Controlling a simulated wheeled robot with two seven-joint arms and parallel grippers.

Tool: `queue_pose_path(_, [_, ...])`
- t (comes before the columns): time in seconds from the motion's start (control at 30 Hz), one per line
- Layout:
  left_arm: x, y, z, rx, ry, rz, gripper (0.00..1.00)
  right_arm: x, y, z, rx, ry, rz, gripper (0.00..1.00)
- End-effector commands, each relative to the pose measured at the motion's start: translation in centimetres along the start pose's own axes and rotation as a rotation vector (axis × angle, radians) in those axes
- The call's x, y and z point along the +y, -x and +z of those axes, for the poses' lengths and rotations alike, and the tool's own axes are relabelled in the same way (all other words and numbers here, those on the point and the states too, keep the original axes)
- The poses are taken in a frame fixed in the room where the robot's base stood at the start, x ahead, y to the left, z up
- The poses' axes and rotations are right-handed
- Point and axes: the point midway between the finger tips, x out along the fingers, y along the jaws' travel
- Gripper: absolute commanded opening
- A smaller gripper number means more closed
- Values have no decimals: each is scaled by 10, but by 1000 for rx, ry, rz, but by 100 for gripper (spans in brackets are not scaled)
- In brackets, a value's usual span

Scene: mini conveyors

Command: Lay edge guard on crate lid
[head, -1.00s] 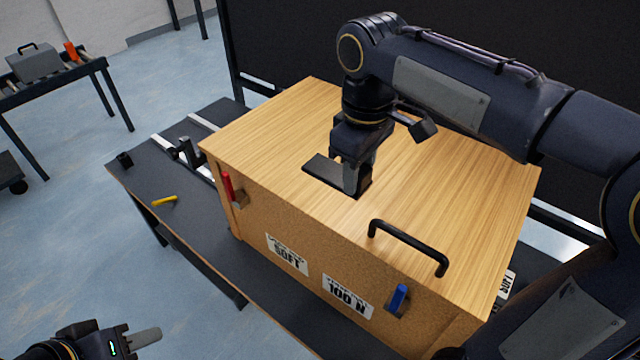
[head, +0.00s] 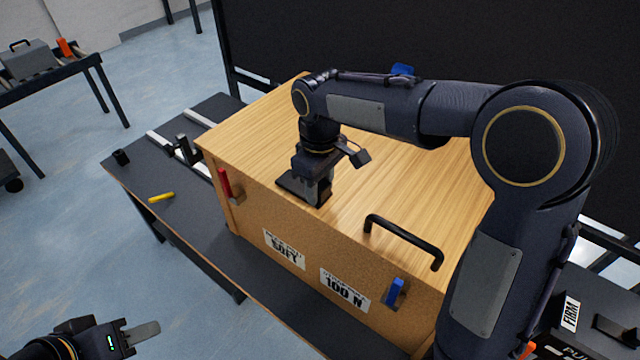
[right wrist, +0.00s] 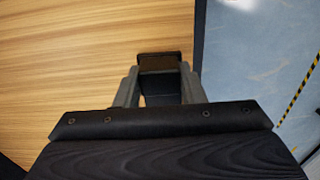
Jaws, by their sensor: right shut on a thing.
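The crate (head: 300,230) is a large wooden box with a light wood-grain lid (head: 240,130) and a black handle (head: 405,240). The edge guard (head: 293,186) is a dark, flat piece at the lid's front edge. My right gripper (head: 320,190) is shut on it from above; the right wrist view shows the guard (right wrist: 160,62) between the two fingers. I cannot tell whether the guard touches the lid; its underside is hidden. My left gripper (head: 142,332) is at the bottom left, away from the crate; its finger gap is not clear.
A red lever (head: 224,182) and a blue lever (head: 395,291) sit on the crate's front. The crate stands on a dark conveyor table (head: 140,170) with a yellow marker (head: 161,197). A dark box (head: 600,325) is at the lower right.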

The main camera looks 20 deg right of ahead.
Motion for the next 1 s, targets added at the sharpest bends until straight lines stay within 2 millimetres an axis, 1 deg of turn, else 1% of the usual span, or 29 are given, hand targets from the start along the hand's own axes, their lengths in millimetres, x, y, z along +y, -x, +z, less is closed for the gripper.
queue_pose_path(0.23, [-1,-2,1,0,0,0,36,0,-4,0,0,0,0,13])
queue_pose_path(0.27, [-1,-2,1,0,0,0,36,0,-3,0,0,0,0,40])
queue_pose_path(0.4, [-1,-1,1,0,0,0,36,0,-3,0,-1,0,0,58])
queue_pose_path(0.67, [0,-1,0,0,0,0,36,0,-2,0,-1,0,0,58])
queue_pose_path(0.77, [0,1,-1,0,0,0,36,0,3,0,1,0,0,58])
queue_pose_path(0.87, [0,1,0,0,0,0,36,0,16,-1,3,0,1,58])
queue_pose_path(1.0, [1,2,-1,0,0,0,36,0,45,-1,5,0,2,58])
